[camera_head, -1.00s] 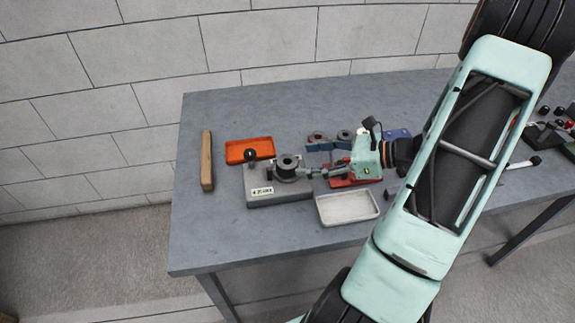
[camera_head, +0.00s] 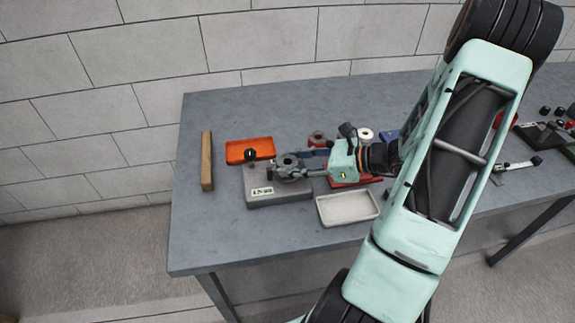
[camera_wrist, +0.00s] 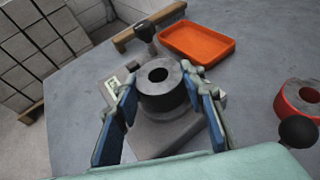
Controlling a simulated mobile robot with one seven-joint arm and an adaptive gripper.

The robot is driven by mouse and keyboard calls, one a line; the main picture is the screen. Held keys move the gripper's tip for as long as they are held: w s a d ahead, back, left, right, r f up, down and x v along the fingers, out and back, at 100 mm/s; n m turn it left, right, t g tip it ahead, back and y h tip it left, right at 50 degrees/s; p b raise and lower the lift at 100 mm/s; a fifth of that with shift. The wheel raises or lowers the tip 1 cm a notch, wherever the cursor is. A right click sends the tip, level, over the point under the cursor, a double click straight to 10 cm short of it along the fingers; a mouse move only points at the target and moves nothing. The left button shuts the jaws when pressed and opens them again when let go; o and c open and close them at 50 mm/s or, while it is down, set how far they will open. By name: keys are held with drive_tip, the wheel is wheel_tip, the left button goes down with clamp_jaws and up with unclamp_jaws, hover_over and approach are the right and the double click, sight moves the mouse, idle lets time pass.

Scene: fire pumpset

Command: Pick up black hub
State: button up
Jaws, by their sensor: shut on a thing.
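The black hub (camera_wrist: 162,88) is a dark ring with a central bore, upright on the grey block (camera_wrist: 150,140) in the wrist view. In the head view the hub (camera_head: 289,161) shows on top of the grey block (camera_head: 279,197), which has a white label on its front. My gripper (camera_wrist: 163,100) has its blue-padded fingers on either side of the hub, shut on it. In the head view my gripper (camera_head: 289,172) reaches in from the right at the hub's height and partly hides it. Whether the hub has left the block I cannot tell.
An orange tray (camera_head: 250,150) lies behind the block, with a dark-headed post (camera_wrist: 146,35) beside it. A wooden bar (camera_head: 207,160) lies at left. A pale tray (camera_head: 347,207) is at front right. A red ring-shaped part (camera_wrist: 300,98) lies right of the block.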

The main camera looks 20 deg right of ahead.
clamp_jaws()
drive_tip(key=shift+r, duration=0.1)
